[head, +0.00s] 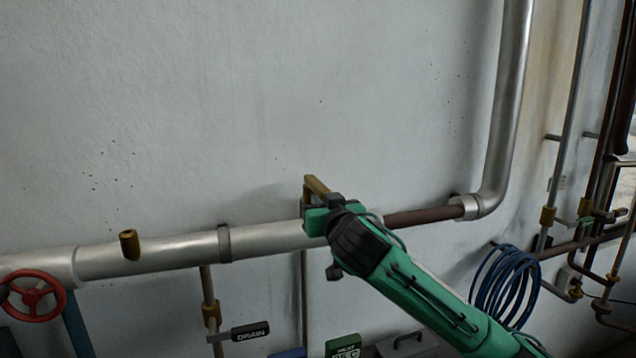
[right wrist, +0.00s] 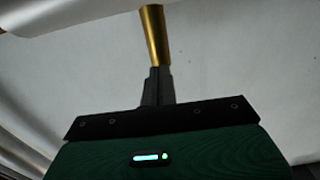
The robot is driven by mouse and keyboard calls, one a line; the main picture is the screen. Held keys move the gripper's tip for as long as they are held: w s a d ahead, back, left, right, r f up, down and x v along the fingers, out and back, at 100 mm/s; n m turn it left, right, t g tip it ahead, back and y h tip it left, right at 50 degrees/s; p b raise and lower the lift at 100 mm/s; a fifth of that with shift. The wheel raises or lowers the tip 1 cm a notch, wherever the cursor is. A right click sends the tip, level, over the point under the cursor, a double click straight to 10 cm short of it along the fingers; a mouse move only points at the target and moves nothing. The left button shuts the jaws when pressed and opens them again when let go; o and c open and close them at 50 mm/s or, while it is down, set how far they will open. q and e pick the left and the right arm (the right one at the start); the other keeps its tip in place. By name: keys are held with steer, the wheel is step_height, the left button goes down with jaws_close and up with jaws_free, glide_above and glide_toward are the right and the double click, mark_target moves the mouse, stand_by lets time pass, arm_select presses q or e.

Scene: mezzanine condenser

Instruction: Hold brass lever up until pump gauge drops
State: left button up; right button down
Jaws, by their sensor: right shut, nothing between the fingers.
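A brass lever (head: 316,186) shows just above and behind my right gripper (head: 318,208), in front of the silver pipe in the head view. In the right wrist view the brass lever (right wrist: 154,32) runs from the top edge down to the fingertips of my right gripper (right wrist: 160,72). The fingers are shut together with nothing between them. The lever lines up with their tips; I cannot tell whether they touch. In the head view my gripper hides the lever's base. No pump gauge is visible. My left gripper is not in view.
A silver pipe (head: 150,258) crosses the wall, with a brass stub (head: 129,245) in front of it. A red handwheel (head: 34,295) is at the left and a black DRAIN tag (head: 250,331) below. A blue hose coil (head: 507,283) hangs at the right. The upper wall is clear.

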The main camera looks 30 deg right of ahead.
mark_target(321, 185)
steer(key=shift+r, duration=0.2)
steer(key=shift+r+p, duration=1.55)
steer(key=shift+r, duration=0.3)
steer(key=shift+f, duration=0.15)
stand_by(1.6)
steer(key=shift+s+f+b, duration=0.1)
steer(key=shift+f+b, duration=2.65)
steer(key=shift+f, duration=0.75)
steer(key=v, duration=1)
